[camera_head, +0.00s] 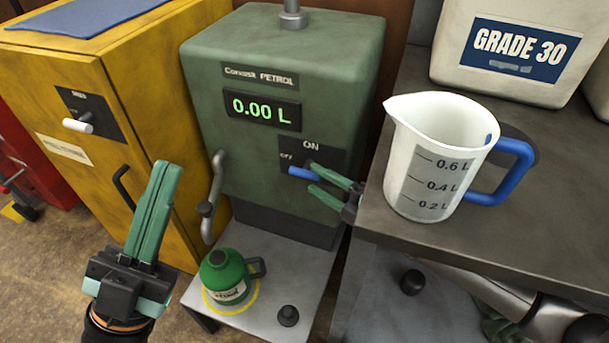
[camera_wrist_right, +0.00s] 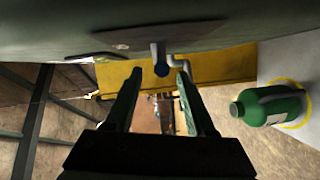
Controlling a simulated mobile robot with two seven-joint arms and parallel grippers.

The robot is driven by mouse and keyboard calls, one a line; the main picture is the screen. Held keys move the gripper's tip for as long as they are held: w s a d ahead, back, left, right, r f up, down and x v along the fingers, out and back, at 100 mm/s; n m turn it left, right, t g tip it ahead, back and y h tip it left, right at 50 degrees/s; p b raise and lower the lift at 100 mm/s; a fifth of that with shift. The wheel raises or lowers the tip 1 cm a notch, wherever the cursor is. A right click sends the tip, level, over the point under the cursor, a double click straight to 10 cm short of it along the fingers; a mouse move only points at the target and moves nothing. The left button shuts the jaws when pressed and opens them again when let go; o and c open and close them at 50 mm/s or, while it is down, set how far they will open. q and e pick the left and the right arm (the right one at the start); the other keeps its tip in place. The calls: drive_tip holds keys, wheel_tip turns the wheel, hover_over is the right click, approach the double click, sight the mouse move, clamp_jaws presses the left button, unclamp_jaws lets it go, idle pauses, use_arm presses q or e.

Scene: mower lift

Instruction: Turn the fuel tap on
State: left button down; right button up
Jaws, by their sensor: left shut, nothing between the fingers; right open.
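The green petrol dispenser (camera_head: 225,160) carries a black plate marked ON and OFF. Its blue tap lever (camera_head: 304,173) lies roughly level, pointing left toward the OFF mark. My right gripper (camera_head: 312,178) is open at the lever, with its fingers reaching in from the right. My left gripper (camera_head: 168,168) is shut and empty, raised in front of the yellow cabinet.
A green can (camera_head: 222,276) stands in a yellow ring on the low shelf below the spout (camera_head: 208,205). A white measuring jug (camera_head: 432,165) stands on the grey bench close to my right gripper. The yellow cabinet (camera_head: 75,160) stands left. The display reads 0.00 L.

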sight(314, 179)
drive_tip(key=shift+b+x, duration=0.45)
drive_tip(key=shift+x, duration=1.9)
clamp_jaws()
